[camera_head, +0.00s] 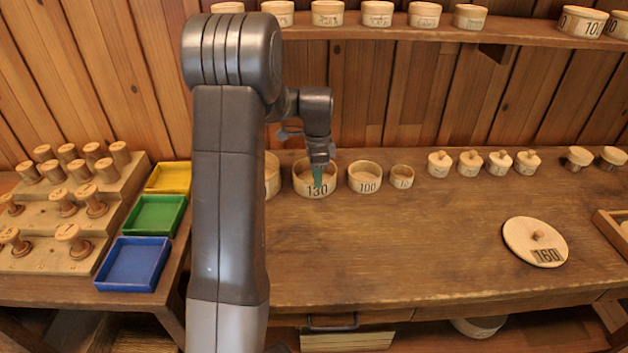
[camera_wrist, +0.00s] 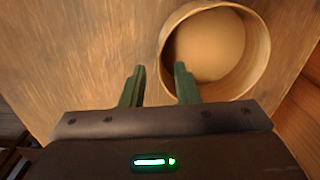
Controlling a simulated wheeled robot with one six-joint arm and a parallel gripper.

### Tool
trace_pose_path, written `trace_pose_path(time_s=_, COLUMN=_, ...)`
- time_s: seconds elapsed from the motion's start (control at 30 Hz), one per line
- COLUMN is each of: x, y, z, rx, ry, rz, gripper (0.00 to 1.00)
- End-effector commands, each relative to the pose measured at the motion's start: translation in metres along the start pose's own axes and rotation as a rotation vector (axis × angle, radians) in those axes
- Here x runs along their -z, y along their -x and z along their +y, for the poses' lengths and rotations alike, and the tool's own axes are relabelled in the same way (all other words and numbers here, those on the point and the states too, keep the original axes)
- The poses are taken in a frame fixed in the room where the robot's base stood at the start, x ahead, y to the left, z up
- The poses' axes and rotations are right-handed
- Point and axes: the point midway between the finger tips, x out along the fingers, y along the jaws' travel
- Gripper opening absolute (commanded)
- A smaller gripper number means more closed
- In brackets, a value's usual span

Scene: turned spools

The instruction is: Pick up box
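A round, open-topped wooden box marked 130 (camera_head: 316,191) stands on the workbench in the head view. In the wrist view the open box (camera_wrist: 262,50) is at upper right, with a pale floor inside. My gripper (camera_head: 318,177) points down at the 130 box. In the wrist view my gripper (camera_wrist: 160,70) has its two green fingers apart, with the near-left part of the box wall between them. The right finger overlaps the box opening and the left one is outside. I cannot tell how deep the right finger reaches, and no grip on the wall shows.
The 100 box (camera_head: 365,178) and a smaller box (camera_head: 402,177) stand to the right; another is partly hidden behind my arm. Knobbed lids (camera_head: 470,163) line the back. A 160 lid (camera_head: 535,242) lies at right. Coloured trays (camera_head: 153,216) are at left. The front bench is clear.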

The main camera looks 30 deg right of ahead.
Motion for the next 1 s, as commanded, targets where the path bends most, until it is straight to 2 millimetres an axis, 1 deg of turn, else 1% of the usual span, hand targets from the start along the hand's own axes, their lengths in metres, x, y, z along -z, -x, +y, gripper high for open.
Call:
trace_pose_path(time_s=0.07, x=0.0, y=-0.006, z=0.0, rx=-0.003, ry=0.0, rz=-0.001, gripper=0.28)
trace_pose_path(time_s=0.33, x=0.003, y=-0.044, z=-0.001, rx=-0.003, ry=0.001, rz=-0.001, gripper=0.28)
trace_pose_path(time_s=0.47, x=0.002, y=-0.052, z=-0.001, rx=-0.001, ry=0.001, rz=0.0, gripper=0.28)
trace_pose_path(time_s=0.63, x=0.002, y=-0.052, z=-0.001, rx=-0.001, ry=0.001, rz=0.0, gripper=0.28)
trace_pose_path(time_s=0.67, x=0.002, y=-0.052, z=-0.001, rx=-0.001, ry=0.001, rz=0.0, gripper=0.26)
trace_pose_path(time_s=0.7, x=0.002, y=-0.052, z=-0.001, rx=0.0, ry=0.001, rz=0.0, gripper=0.18)
trace_pose_path(time_s=0.8, x=0.002, y=-0.052, z=-0.001, rx=0.0, ry=0.001, rz=0.0, gripper=0.0)
trace_pose_path(time_s=1.0, x=0.003, y=-0.052, z=-0.001, rx=0.0, ry=0.001, rz=0.0, gripper=0.0)
